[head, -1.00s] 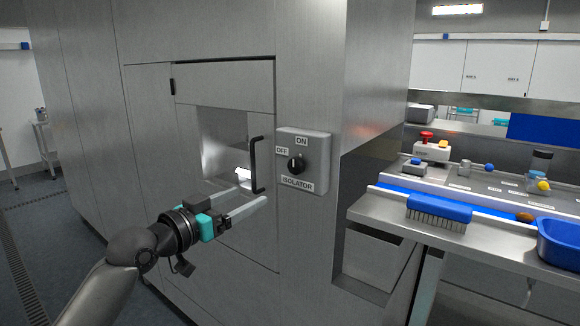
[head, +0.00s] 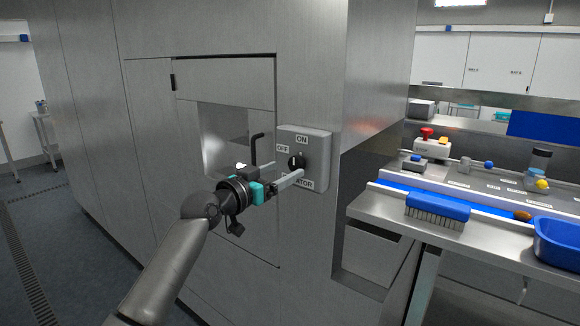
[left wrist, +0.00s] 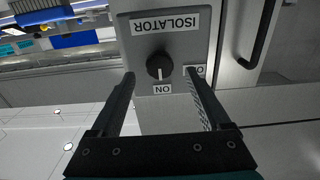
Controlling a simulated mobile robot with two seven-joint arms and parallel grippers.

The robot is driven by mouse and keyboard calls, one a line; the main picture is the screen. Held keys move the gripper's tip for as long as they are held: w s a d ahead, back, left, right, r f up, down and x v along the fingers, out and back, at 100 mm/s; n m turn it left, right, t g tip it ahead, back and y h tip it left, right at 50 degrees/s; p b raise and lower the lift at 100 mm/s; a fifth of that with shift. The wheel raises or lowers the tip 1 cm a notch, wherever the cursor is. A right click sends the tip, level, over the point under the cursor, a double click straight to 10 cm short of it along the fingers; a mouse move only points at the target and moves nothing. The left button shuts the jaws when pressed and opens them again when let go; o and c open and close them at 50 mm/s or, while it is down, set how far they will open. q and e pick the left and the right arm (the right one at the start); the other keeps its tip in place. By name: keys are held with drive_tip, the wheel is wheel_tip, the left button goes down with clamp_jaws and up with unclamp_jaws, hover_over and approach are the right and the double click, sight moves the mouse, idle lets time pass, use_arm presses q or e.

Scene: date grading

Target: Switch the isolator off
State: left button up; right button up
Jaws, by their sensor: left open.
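The isolator (head: 318,148) is a grey box on the steel cabinet wall, with ON, OFF and ISOLATOR labels. Its round black knob (head: 297,162) also shows in the left wrist view (left wrist: 160,66), upside down, with the white pointer mark towards ON. My left gripper (head: 272,178) is in front of the box's lower left part. In the left wrist view its two fingers (left wrist: 163,85) are open and apart, with the knob beyond and between their tips. One finger covers part of the ISOLATOR label in the head view. My right gripper is out of view.
A black door handle (head: 254,150) stands just left of the isolator, close to my left gripper. On the right, a steel bench holds a blue brush (head: 438,207) and a blue tub (head: 559,238). Open floor lies at the left.

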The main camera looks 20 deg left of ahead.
sight(294, 166)
use_arm(q)
drive_tip(key=shift+x, duration=1.7)
drive_tip(key=shift+c, duration=0.2)
clamp_jaws()
